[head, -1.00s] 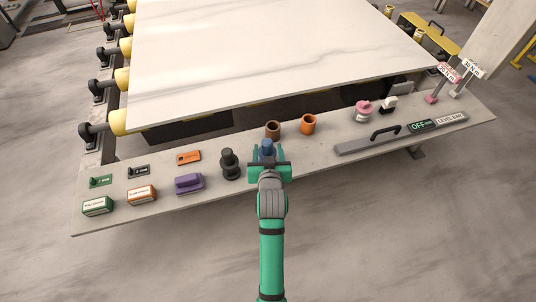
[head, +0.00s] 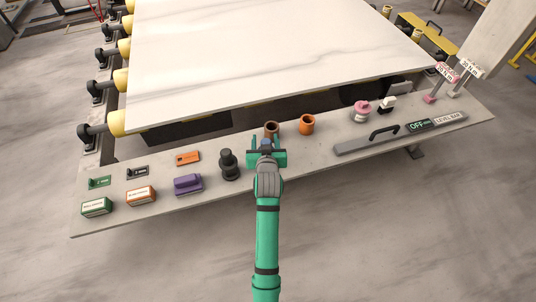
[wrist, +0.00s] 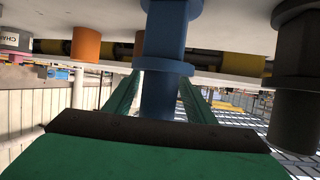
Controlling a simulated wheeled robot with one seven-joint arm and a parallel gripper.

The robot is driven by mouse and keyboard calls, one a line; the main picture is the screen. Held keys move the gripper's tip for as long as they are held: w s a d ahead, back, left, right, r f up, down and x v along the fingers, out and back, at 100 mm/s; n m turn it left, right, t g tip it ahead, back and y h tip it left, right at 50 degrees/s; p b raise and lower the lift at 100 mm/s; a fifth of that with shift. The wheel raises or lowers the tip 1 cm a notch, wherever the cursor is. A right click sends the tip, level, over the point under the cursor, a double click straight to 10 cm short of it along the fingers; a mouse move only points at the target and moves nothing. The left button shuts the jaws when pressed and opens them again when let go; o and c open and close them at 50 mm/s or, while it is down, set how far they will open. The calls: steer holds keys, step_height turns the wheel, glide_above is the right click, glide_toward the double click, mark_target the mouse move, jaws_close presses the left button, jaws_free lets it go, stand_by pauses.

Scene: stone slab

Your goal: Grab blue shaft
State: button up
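The blue shaft (wrist: 161,92) stands upright on the bench, with a wider collar partway along it. In the head view only a small blue part of the shaft (head: 266,144) shows, because my gripper (head: 266,145) covers the rest. In the wrist view, which looks upside down, the green fingers of my gripper (wrist: 160,98) lie on either side of the shaft. The fingers are spread open around it. Whether either finger touches the shaft is hard to tell.
A black shaft (head: 229,164) stands to the left, with a purple block (head: 187,184) beyond it. A brown cup (head: 271,129) and an orange cup (head: 307,124) stand close behind and right. A grey level bar (head: 400,134) lies further right. The bench front is clear.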

steer(key=c, duration=1)
steer(key=shift+d, duration=0.1)
jaws_close()
steer(key=shift+r, duration=0.1)
